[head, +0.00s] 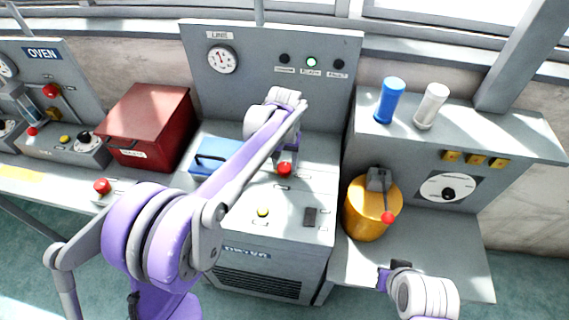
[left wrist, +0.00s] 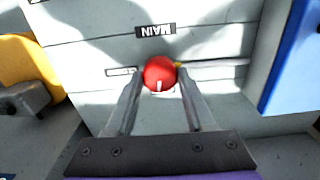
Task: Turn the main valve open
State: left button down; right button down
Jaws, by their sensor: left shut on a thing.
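The main valve's red knob (left wrist: 160,73) sits between the two fingers of my left gripper (left wrist: 160,88) in the left wrist view, beside a label reading MAIN. In the head view the red knob (head: 284,169) shows on the grey console top just under my left gripper (head: 287,158). The left gripper is shut on the knob. My right gripper (head: 392,275) is at the lower right of the head view, away from the valve; its fingers are too small to judge.
A blue lidded box (head: 205,150) lies left of the knob. A yellow drum (head: 362,222) with a red-tipped lever stands right. A red box (head: 150,115) is at left.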

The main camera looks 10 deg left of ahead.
aim_at(284, 166)
pick_arm(q)
jog(key=shift+n, duration=1.2)
jog(key=shift+c, duration=1.3)
grip_release()
notch_tip(284, 166, up, 11)
jog(key=shift+f, duration=0.1)
